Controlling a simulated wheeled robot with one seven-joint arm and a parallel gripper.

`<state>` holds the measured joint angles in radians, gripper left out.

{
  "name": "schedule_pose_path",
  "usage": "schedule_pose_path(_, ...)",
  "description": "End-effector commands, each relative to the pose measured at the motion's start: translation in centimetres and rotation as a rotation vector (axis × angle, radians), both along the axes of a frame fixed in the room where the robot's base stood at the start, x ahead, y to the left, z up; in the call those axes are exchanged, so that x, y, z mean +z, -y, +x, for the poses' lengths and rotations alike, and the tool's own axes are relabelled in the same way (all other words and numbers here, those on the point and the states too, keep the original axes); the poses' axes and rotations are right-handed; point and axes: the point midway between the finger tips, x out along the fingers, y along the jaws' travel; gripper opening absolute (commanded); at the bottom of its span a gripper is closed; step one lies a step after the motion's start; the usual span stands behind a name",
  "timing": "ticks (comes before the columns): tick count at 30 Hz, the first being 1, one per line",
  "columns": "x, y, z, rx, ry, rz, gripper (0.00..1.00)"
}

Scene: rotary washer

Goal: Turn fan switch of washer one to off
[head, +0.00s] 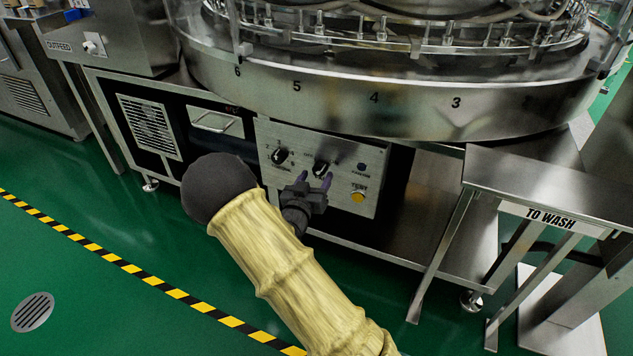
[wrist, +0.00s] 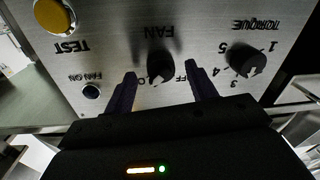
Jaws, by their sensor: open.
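The fan switch (head: 320,169) is a black rotary knob on the grey control panel (head: 340,201) under the washer's round drum. In the wrist view, which shows the panel upside down, the fan knob (wrist: 160,66) sits under the word FAN, with part of an OFF label beside it. I cannot tell clearly where its pointer is set. My gripper (head: 314,179) is open in front of the panel. In the wrist view my gripper (wrist: 161,74) has its dark fingers on either side of the knob, with gaps showing. Whether they touch it cannot be told.
The torque knob (wrist: 246,60) is beside the fan knob, to its left in the head view. The yellow TEST button (head: 358,196) and FAN ON lamp (head: 362,166) are to its right there. The drum (head: 404,105) overhangs the panel. A steel TO WASH table (head: 525,180) stands right.

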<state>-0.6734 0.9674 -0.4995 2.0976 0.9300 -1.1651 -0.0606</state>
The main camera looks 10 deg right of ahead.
Motion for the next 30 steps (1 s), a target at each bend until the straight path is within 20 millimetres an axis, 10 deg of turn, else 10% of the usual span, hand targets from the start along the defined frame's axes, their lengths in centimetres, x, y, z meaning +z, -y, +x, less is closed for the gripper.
schedule_pose_path(13, 0.05, 0.84, 1.36, 0.001, -0.001, -0.001, 0.56)
schedule_pose_path(20, 0.03, 0.82, 1.34, 0.001, -0.001, -0.001, 0.13)
schedule_pose_path(30, 0.14, 0.82, 1.32, 0.001, -0.017, -0.02, 0.12)
